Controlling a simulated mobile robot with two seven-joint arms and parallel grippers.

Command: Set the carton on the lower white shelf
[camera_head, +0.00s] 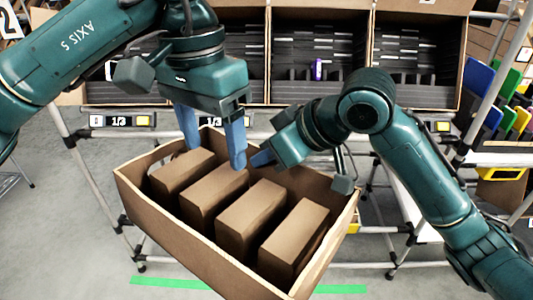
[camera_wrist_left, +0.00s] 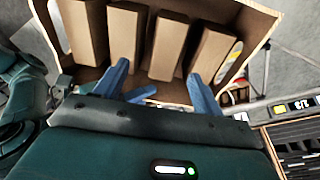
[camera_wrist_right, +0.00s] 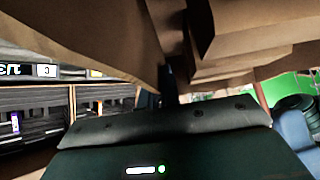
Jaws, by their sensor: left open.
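The carton (camera_head: 190,240) is a large open brown box, tilted, with several closed brown boxes standing in a row inside. It appears off the floor. My left gripper (camera_head: 212,148) is open at its far left wall, with blue fingers spread over the rim area; the left wrist view also shows the fingers (camera_wrist_left: 158,88) apart over the carton. My right gripper (camera_head: 256,158) is at the carton's far wall and appears shut on it; the right wrist view shows the wall at the finger (camera_wrist_right: 168,92), the other finger hidden. The lower white shelf is largely hidden behind the carton; white rack tubes (camera_head: 390,230) show there.
A rack with brown bins (camera_head: 318,60) of dark flat items stands behind the arms, with 1/3 labels (camera_head: 124,121) on its rail. Coloured bins (camera_head: 495,95) stand at the right. Green tape (camera_head: 170,283) marks the grey floor, which is open at the left.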

